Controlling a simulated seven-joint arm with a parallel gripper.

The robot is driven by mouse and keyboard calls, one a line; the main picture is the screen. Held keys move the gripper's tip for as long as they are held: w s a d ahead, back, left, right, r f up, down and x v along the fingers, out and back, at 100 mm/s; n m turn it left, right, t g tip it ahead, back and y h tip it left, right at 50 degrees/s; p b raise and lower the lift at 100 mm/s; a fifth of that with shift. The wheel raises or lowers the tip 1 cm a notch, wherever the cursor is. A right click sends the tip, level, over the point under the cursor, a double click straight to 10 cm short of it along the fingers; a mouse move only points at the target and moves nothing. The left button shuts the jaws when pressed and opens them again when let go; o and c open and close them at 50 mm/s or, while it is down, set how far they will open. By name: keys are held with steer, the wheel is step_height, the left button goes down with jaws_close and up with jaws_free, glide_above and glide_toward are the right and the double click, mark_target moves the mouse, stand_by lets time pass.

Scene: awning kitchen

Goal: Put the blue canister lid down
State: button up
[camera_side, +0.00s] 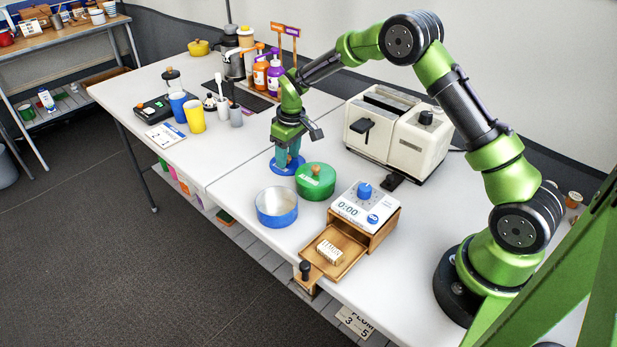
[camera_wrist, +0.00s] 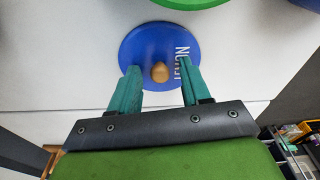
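The blue canister lid (camera_side: 274,169) is a round blue disc with a small wooden knob. It appears to lie flat on the white table, behind the open blue canister (camera_side: 277,219) and left of the green canister (camera_side: 316,187). In the wrist view the lid (camera_wrist: 150,42) shows white lettering and its knob (camera_wrist: 160,72). My gripper (camera_wrist: 160,72) has its teal fingers spread on either side of the knob, with a gap on each side. In the side view my gripper (camera_side: 288,160) points down at the lid, and its fingers hide part of it.
A white timer (camera_side: 365,207) sits on a wooden drawer box, whose open drawer (camera_side: 340,262) holds a small pale block. A cream toaster (camera_side: 398,135) stands behind to the right. Cups, bottles and a black scale crowd the far table. Bare table lies left of the lid.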

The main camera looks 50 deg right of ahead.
mark_target(293, 165)
steer(key=s+a+r+m+t, duration=0.1)
steer(key=s+r, duration=0.2)
steer(key=r, duration=0.6)
steer(key=s+a+r, duration=0.1)
steer(key=s+r, duration=0.2)
steer(key=r, duration=0.7)
steer(key=s+a+r+m+t+y, duration=0.1)
steer(key=s+a+r+m+t, duration=0.1)
steer(key=s, duration=1)
steer(key=s+a+r+m+t, duration=0.2)
steer(key=s, duration=0.9)
steer(key=shift+s+a+r+m+t+y, duration=0.25)
steer(key=shift+s+a+m+t+y, duration=0.05)
steer(key=shift+s+a+t+y, duration=0.1)
